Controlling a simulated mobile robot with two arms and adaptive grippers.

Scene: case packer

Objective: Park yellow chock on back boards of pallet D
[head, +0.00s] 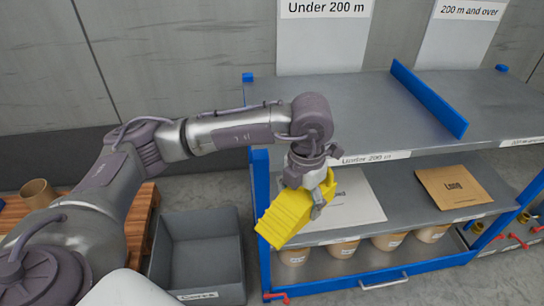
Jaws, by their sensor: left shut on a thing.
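The yellow chock (293,216) is a ridged wedge, tilted, held in the air in front of the blue-framed shelf. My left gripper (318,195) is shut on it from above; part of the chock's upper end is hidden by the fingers. Wooden pallet boards (146,212) show at the left, mostly hidden behind my left arm. No label marks them as pallet D in this view. My right gripper is not in view.
A grey bin (205,292) stands on the floor between the pallet and the shelf. A brown roll (38,193) is on the boards. The shelf (362,88) has a blue divider (428,98), a brown envelope (452,187) and several rolls below. A grey wall stands behind.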

